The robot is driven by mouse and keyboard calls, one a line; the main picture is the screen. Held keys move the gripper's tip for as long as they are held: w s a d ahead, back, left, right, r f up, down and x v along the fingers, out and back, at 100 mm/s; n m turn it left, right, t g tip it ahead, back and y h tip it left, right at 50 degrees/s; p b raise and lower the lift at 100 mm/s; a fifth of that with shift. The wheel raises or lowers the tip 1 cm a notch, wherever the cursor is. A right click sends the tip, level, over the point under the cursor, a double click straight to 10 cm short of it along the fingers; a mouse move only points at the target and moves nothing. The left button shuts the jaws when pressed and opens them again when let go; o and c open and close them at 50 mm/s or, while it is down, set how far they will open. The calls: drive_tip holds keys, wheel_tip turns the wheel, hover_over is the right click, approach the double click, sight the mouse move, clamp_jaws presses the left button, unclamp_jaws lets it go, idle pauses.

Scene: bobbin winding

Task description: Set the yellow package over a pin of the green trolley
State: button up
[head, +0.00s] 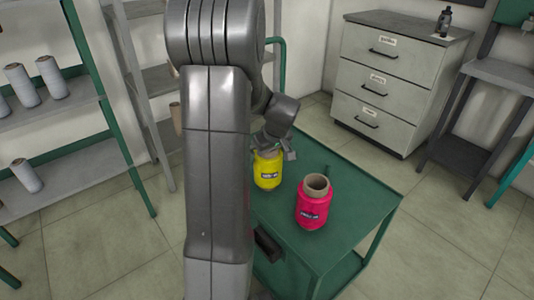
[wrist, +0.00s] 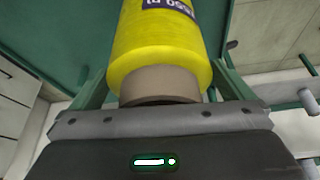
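The yellow package (head: 268,172) is a yellow spool with a dark label and a brown core. It is at the left part of the green trolley (head: 350,225) in the head view; whether it touches the top or hangs over it, I cannot tell. My gripper (head: 274,146) is at its upper end. In the wrist view the package (wrist: 158,45) lies centred between my fingers, which appear closed against its sides, with the core end facing the palm. A thin dark pin (head: 326,174) shows on the trolley; any pin under the yellow package is hidden.
A pink package (head: 313,205) with an open brown core stands on the trolley, right of the yellow one. Shelves with pale spools (head: 50,77) are at left. A grey drawer cabinet (head: 390,75) and a dark-legged table (head: 480,120) stand behind. Floor right of the trolley is clear.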

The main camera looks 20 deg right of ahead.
drive_tip(key=p+v, duration=0.2)
drive_tip(key=v, duration=1.2)
drive_tip(key=shift+w+f, duration=0.1)
drive_tip(key=shift+w, duration=0.1)
